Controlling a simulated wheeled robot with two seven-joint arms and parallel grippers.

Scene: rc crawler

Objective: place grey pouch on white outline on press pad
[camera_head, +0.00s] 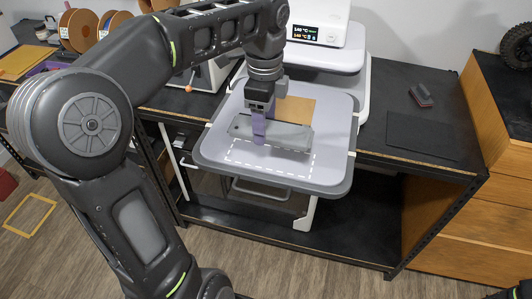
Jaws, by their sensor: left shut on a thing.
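The grey pouch (290,134) is a flat, dull grey strip over the middle of the pale press pad (215,152). My left gripper (259,132) has purple fingers, points down and is shut on the pouch left of its middle. The white outline (270,172) is dashed, and its near edge shows in front of the pouch. The pouch lies towards the outline's far side and hides part of it. I cannot tell whether the pouch touches the pad or hangs just above it. My right gripper is not in view.
A tan square (296,109) lies on the pad behind the pouch. The white press head with a lit display (305,34) stands behind the pad. Right of it, the black bench top holds a dark mat (420,136) and a small dark block (421,95). Spools (78,30) stand at the far left.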

